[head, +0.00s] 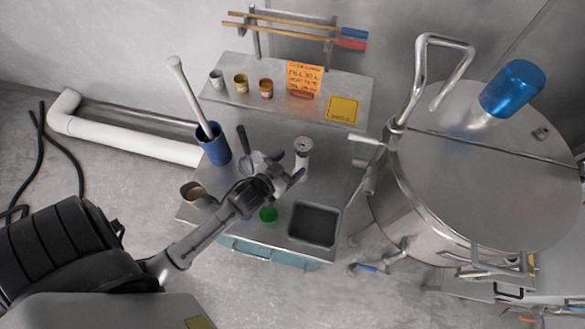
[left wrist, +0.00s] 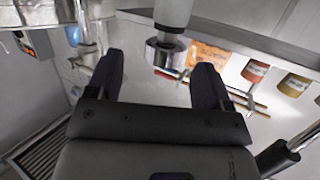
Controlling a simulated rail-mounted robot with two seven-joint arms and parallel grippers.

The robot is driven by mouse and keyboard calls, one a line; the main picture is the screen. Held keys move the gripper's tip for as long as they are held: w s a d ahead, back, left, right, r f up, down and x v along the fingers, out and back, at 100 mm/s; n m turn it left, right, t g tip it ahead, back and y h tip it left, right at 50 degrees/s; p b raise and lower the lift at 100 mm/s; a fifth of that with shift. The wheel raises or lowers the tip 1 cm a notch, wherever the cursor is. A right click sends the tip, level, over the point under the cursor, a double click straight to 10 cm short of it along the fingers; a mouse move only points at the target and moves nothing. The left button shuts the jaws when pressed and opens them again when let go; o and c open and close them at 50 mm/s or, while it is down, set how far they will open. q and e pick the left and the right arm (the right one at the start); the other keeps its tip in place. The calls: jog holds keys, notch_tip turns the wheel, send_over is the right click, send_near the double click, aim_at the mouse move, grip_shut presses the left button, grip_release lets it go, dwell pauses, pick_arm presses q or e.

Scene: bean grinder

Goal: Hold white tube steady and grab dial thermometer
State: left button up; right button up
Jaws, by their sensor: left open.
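The white tube (head: 302,162) stands upright on the metal table, near its middle. A round dial thermometer (head: 302,145) with a pale face sits at its top end. In the left wrist view, which is upside down, the white tube (left wrist: 173,12) comes from the top edge, and the thermometer's metal head (left wrist: 164,52) lies in line with the gap between my fingers. My left gripper (head: 289,167) is open and empty, close beside the tube on its near left side. No contact with the tube can be made out. My right gripper is not in view.
A blue cup (head: 214,148) holding a white pestle-like rod stands left. A dark square basin (head: 314,224), a green item (head: 268,215) and a brown-filled cup (head: 195,193) lie along the front. Small jars (head: 241,84) line the back shelf. A large steel vat (head: 480,190) stands right.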

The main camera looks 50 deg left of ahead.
aim_at(298, 157)
pick_arm(q)
jog(key=w+f+t+b, duration=0.1)
jog(key=a+f+t+b, duration=0.1)
jog(key=w+f+t+b, duration=0.1)
jog(key=b, duration=0.1)
jog(key=shift+w+a+f, duration=0.15)
jog(key=shift+w+f, duration=0.15)
jog(key=shift+f, duration=0.1)
jog(key=shift+w, duration=2.5)
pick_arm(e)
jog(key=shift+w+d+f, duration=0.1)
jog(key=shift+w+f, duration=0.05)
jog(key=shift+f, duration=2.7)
pick_arm(q)
jog(key=shift+c, duration=0.3)
jog(key=c, duration=1.2)
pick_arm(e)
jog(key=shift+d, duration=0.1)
pick_arm(q)
jog(key=shift+o, duration=0.2)
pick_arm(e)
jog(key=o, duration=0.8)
